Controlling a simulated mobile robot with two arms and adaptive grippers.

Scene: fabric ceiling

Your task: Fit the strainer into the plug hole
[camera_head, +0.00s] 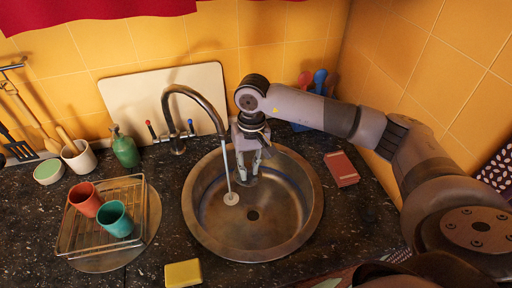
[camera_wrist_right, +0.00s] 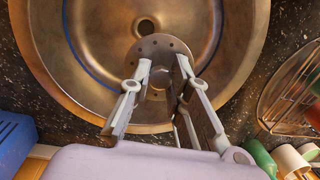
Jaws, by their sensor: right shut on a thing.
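The strainer is a round metal disc with small holes around its rim; in the right wrist view the strainer (camera_wrist_right: 178,47) sits at my right fingertips. My right gripper (camera_head: 250,172) reaches down into the back of the steel sink (camera_head: 302,222) and is shut on the strainer. In the right wrist view the right gripper (camera_wrist_right: 162,76) partly covers the disc. The plug hole (camera_head: 253,215) is a dark round opening in the sink floor, and it also shows in the right wrist view (camera_wrist_right: 145,24), just beyond the strainer. The strainer's height above the floor is unclear. My left gripper is out of view.
The tap (camera_head: 188,91) arches over the sink, left of my right gripper; a thin stream falls to a pale round spot. A wire rack (camera_head: 72,236) with two cups stands left. A yellow sponge (camera_head: 183,273) lies in front; a red box (camera_head: 341,169) lies right.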

